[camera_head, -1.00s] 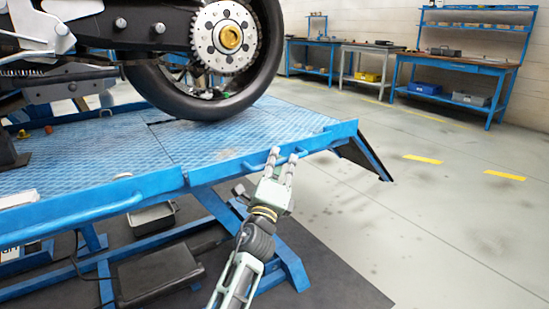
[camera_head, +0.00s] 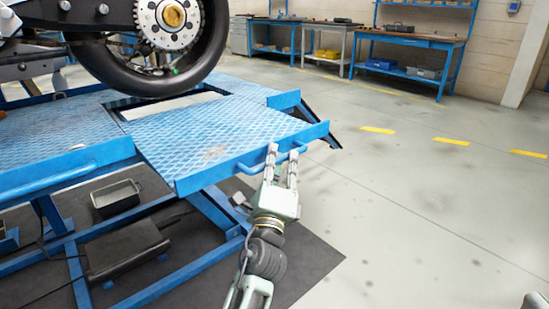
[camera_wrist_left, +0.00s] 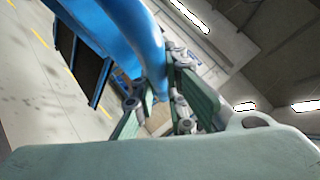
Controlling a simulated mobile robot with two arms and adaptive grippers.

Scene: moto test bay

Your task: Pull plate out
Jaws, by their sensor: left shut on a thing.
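The blue diamond-tread plate (camera_head: 190,140) is a section of the motorcycle lift's deck. It stands out past the deck's near edge, with an open gap behind it under the rear wheel. A blue bar handle (camera_head: 248,166) runs along the plate's near side. My left gripper (camera_head: 282,153) is shut on this handle at the plate's near right side. In the left wrist view the blue handle (camera_wrist_left: 146,42) passes between the fingers of my left gripper (camera_wrist_left: 158,98).
The motorcycle's rear wheel (camera_head: 160,75) stands above the gap. A grey tray (camera_head: 117,197) and a dark box (camera_head: 127,248) are below the deck. A blue workbench (camera_head: 410,42) stands at the back. The grey floor (camera_head: 420,210) to the right is clear.

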